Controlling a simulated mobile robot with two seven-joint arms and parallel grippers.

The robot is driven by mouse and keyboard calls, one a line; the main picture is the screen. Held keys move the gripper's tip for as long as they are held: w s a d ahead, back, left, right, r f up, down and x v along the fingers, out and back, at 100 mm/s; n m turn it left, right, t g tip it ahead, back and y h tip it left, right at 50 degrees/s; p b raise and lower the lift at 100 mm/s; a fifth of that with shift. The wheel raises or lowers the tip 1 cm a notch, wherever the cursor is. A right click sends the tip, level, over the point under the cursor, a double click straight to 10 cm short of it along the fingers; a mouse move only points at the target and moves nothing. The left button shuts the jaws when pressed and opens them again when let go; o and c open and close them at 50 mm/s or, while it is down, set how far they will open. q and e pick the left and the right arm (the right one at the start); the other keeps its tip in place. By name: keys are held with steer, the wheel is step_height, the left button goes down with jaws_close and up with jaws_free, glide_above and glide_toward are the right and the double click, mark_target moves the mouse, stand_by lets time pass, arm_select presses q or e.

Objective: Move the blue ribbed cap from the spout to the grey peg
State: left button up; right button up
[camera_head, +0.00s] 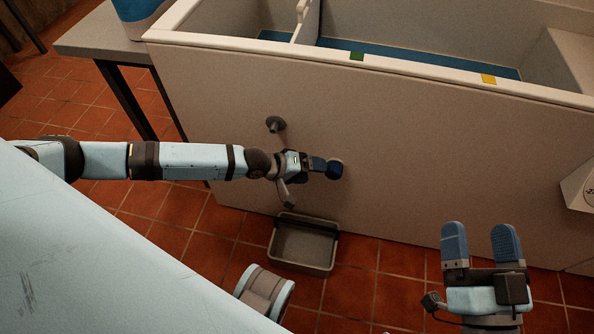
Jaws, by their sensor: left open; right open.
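The blue ribbed cap (335,169) shows as a dark blue round shape at the pale front wall of the tank, where the spout is; the spout itself is hidden. My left gripper (318,164) is open, with its blue fingers right at the cap. The fingers and cap overlap in this view, so I cannot tell whether they touch. The grey peg (276,124) sticks out of the wall above and left of the cap, and is bare. My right gripper (480,238) is open and empty, at the lower right, well away from the cap.
A grey bin (304,268) stands on the tiled floor below the cap. A grey table (88,42) holds a blue and white container (138,14) at the upper left.

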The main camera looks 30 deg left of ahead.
mark_target(330, 174)
arm_select(q)
steer(key=b+x, duration=0.2)
steer(key=x, duration=0.6)
steer(key=shift+w, duration=0.15)
arm_select(e)
steer(key=shift+g, duration=0.9)
steer(key=f, duration=0.4)
steer(key=shift+w+a+f, duration=0.2)
steer(key=shift+w+f, duration=0.05)
arm_select(q)
steer(key=c, duration=1.1)
steer(key=shift+s+d+p, duration=0.2)
steer(key=shift+s+p, duration=0.45)
steer(key=shift+s+d+p, duration=0.2)
steer(key=shift+s+p, duration=0.45)
steer(key=shift+s, duration=0.05)
steer(key=shift+s+d+p, duration=0.2)
steer(key=shift+s+p, duration=0.45)
arm_select(e)
steer(key=shift+r, duration=2.2)
